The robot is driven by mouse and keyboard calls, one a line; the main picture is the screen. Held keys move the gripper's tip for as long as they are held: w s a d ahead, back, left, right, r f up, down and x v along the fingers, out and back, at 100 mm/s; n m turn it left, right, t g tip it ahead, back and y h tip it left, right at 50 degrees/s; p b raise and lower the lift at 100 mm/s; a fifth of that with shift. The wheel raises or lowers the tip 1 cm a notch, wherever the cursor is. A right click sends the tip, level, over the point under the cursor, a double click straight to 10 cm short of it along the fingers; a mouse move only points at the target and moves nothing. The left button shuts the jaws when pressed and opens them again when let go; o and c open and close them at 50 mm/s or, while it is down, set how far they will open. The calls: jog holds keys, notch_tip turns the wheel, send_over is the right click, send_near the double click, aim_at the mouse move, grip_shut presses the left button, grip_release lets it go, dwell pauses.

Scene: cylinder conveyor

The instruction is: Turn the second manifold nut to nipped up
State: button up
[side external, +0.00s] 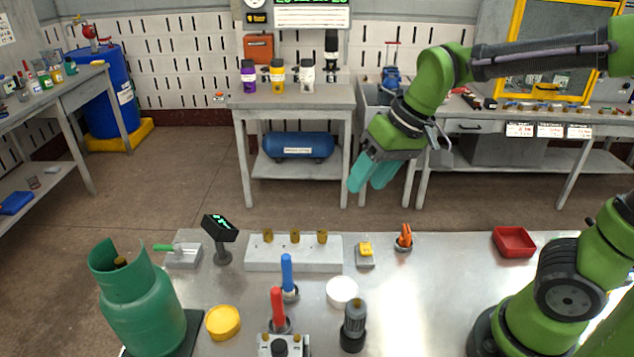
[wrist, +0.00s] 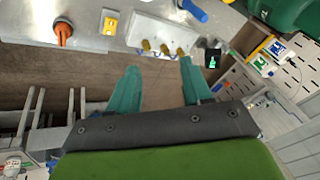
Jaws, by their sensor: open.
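The manifold (side external: 270,258) is a pale grey block near the back edge of the metal bench, with three brass nuts standing in a row on top. The second nut (side external: 295,237) is the middle one. In the wrist view the manifold (wrist: 150,30) lies beyond my fingers, with the middle nut (wrist: 164,48) between its neighbours. My gripper (side external: 368,182), with teal fingers, is raised above and behind the bench, right of the manifold. In the wrist view my gripper (wrist: 158,66) has its fingers wide apart with nothing between them. The nuts' exact turn position is too small to tell.
A black display (side external: 220,228) stands left of the manifold. A yellow-topped block (side external: 365,252) and an orange-handled tool (side external: 404,238) stand to its right. Blue (side external: 287,272) and red (side external: 277,305) handles stand in front. A green gas cylinder (side external: 140,300) is at front left.

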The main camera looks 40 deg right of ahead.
aim_at(294, 231)
jog(key=w+a+f+n+g+h, duration=0.15)
jog(key=w+n, duration=0.25)
jog(key=w, duration=0.4)
jog(key=w+a+f+n+g+h, duration=0.1)
jog(key=w+a+f+n+g, duration=0.2)
jog(key=w, duration=0.5)
jog(key=shift+n+t, duration=0.25)
jog(key=shift+n, duration=0.35)
jog(key=f, duration=1.4)
jog(key=shift+s+d+f, duration=0.1)
jog(key=shift+d+f, duration=0.15)
jog(key=shift+f, duration=0.05)
grip_shut()
